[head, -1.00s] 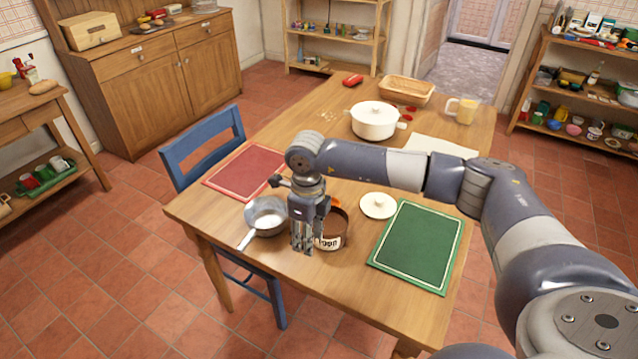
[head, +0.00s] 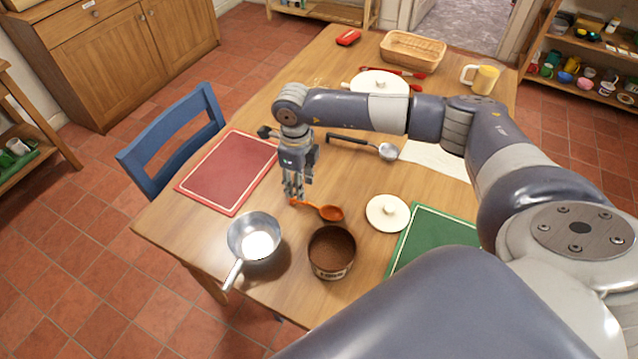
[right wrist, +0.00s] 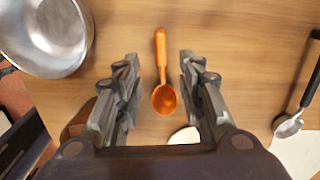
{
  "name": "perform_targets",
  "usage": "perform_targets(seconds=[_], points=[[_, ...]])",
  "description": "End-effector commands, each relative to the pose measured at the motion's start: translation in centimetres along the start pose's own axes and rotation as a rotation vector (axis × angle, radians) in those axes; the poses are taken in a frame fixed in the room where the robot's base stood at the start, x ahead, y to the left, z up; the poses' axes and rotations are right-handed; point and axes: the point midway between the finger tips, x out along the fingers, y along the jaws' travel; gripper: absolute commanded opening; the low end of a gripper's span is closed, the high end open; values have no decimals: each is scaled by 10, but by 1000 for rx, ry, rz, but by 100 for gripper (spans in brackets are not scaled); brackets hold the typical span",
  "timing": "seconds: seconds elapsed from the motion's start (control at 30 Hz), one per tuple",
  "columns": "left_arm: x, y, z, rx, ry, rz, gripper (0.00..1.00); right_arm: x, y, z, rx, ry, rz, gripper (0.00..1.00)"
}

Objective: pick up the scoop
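The orange scoop (head: 330,212) lies on the wooden table between the saucepan, the brown can and the white lid. Its bowl points right in the head view and its handle runs left, under my right gripper (head: 293,194). In the right wrist view the scoop (right wrist: 164,98) lies between the spread fingers of my right gripper (right wrist: 159,62), bowl nearer the gripper's base. The fingers are open and hold nothing; how far they are above the scoop is hard to tell. My left gripper is out of view.
A saucepan (head: 253,240) and an open brown can (head: 331,264) stand in front. A white lid (head: 387,204) lies right of the scoop, a black-handled ladle (head: 386,151) behind. A red mat (head: 228,172) and a green mat (head: 432,238) lie at the sides.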

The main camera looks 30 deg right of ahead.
Motion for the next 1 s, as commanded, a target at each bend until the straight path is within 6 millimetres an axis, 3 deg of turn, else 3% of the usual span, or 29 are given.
perform_targets(seconds=[0.17, 0.47, 0.6, 0.83, 0.87, 1.0], points=[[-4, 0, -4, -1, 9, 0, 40, 15, 0, 0, 0, -1, 0, 36], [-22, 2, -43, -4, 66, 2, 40, 53, 0, -3, 1, 1, 1, 36], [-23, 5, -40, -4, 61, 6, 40, 66, 0, -2, -1, 0, 0, 36], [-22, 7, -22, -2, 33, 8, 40, 68, -1, -2, -1, -1, -1, 36], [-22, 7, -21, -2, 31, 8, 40, 68, -1, -2, -1, -2, -1, 34], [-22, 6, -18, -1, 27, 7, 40, 68, -1, -2, -1, -2, 0, 2]])
